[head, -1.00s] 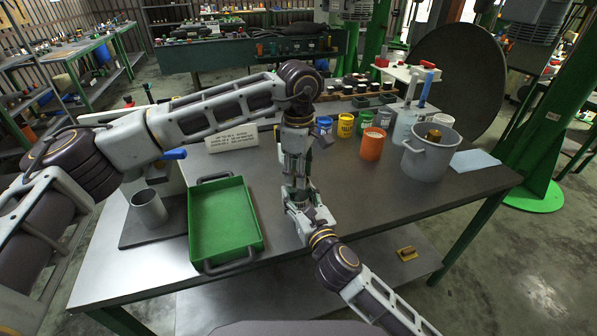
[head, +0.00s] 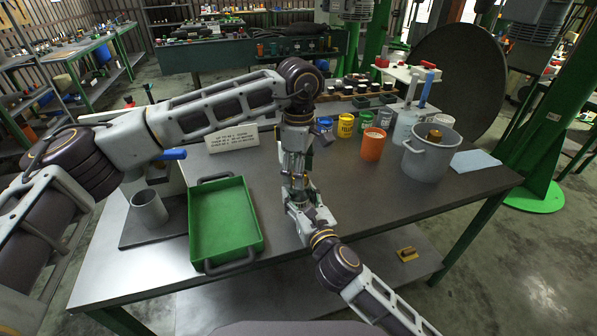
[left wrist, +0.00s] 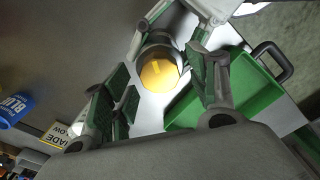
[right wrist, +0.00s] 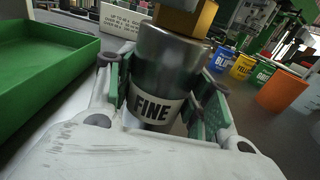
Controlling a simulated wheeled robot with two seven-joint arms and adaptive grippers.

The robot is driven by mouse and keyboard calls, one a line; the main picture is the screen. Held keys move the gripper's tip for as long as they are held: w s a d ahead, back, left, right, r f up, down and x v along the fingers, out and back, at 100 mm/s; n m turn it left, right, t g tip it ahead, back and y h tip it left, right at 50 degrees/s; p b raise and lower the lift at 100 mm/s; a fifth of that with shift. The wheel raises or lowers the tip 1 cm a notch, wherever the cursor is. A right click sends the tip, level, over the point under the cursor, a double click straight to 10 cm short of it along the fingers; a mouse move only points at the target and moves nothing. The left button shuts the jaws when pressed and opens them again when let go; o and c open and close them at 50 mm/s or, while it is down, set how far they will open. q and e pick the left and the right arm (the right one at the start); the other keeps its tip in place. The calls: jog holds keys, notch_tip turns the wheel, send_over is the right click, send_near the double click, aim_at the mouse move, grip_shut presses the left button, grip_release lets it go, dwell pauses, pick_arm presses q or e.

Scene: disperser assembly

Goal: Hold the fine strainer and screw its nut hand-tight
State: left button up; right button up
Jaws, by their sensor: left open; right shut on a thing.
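The fine strainer (right wrist: 155,105), a grey metal cylinder with a white "FINE" label, stands roughly upright between the green-padded fingers of my right gripper (right wrist: 163,95). That gripper is shut on it. Its brass-coloured nut (right wrist: 187,18) sits on top and is cut off by the right wrist view's upper edge. In the left wrist view the nut (left wrist: 160,76) shows as a yellow face. My left gripper (left wrist: 163,90) points down over it, open, one finger on each side, with gaps visible. In the head view the left gripper (head: 296,150) is directly above the right gripper (head: 298,192); they mostly hide the strainer.
An empty green tray (head: 222,218) lies left of the grippers on the metal table. A metal cup (head: 149,208) stands further left. Blue, yellow and green cans, an orange cup (head: 372,145) and a grey pot (head: 428,158) stand to the right. A sign (head: 232,138) stands behind.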

pick_arm(q)
notch_tip(320, 180, up, 12)
jog(key=shift+f, duration=0.25)
dwell(0.4)
pick_arm(e)
jog(key=o, duration=1.5)
jog(key=shift+c, duration=0.2)
jog(key=shift+s, duration=0.1)
jog(key=v, duration=1.1)
jog(key=shift+s+d, duration=0.2)
jog(key=shift+s, duration=0.15)
pick_arm(q)
jog(key=shift+r, duration=0.1)
pick_arm(e)
jog(key=shift+r, duration=0.1)
pick_arm(q)
notch_tip(320, 180, up, 21)
jog(key=p, duration=2.1)
pick_arm(e)
notch_tip(320, 180, up, 21)
pick_arm(q)
jog(key=shift+r+p, duration=0.45)
jog(key=shift+p, duration=0.1)
pick_arm(e)
jog(key=shift+r, duration=0.5)
